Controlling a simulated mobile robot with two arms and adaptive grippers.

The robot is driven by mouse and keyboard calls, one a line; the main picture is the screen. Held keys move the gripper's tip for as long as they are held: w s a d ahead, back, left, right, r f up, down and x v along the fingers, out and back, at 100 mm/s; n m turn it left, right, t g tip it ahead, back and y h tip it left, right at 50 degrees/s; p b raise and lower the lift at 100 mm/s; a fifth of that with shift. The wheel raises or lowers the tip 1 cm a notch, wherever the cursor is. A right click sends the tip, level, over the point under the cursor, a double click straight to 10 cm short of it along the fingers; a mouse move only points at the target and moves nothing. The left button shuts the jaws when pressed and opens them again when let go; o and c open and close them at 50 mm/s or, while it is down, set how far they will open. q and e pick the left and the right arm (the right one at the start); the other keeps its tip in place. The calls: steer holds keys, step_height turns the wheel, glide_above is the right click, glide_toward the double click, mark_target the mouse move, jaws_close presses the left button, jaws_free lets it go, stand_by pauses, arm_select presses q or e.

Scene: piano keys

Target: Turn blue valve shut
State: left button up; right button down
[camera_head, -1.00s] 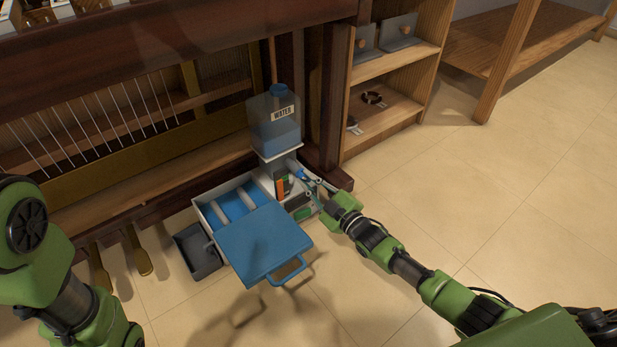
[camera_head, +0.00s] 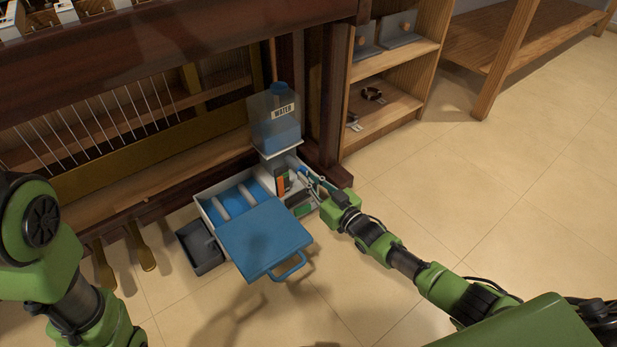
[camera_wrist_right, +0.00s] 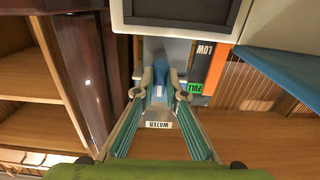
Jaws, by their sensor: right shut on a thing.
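The blue valve (camera_wrist_right: 160,75) sits below the water bottle (camera_head: 276,122), beside an orange and green level gauge (camera_wrist_right: 205,66). My right gripper (camera_wrist_right: 161,91) is shut on the blue valve, with one fingertip on each side of its handle. In the head view the right gripper (camera_head: 318,184) reaches in from the right, and the valve is mostly hidden by its fingers. The bottle holds blue liquid and has a WATER label. My left arm shows at the left edge of the head view, but its gripper fingers are not visible.
The white humidifier box (camera_head: 207,213) stands on the floor with a blue lid (camera_head: 262,240) pulled forward. A dark grey tray (camera_head: 200,248) lies to its left. The piano leg and wooden shelf (camera_head: 385,125) are close on the right. The tiled floor in front is clear.

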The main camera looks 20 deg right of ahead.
steer(key=shift+f, duration=0.1)
stand_by(0.4)
steer(key=c, duration=2.1)
jaws_free()
steer(key=shift+s, duration=0.15)
steer(key=v, duration=1.1)
steer(key=shift+s+d, duration=0.15)
steer(key=shift+s, duration=0.25)
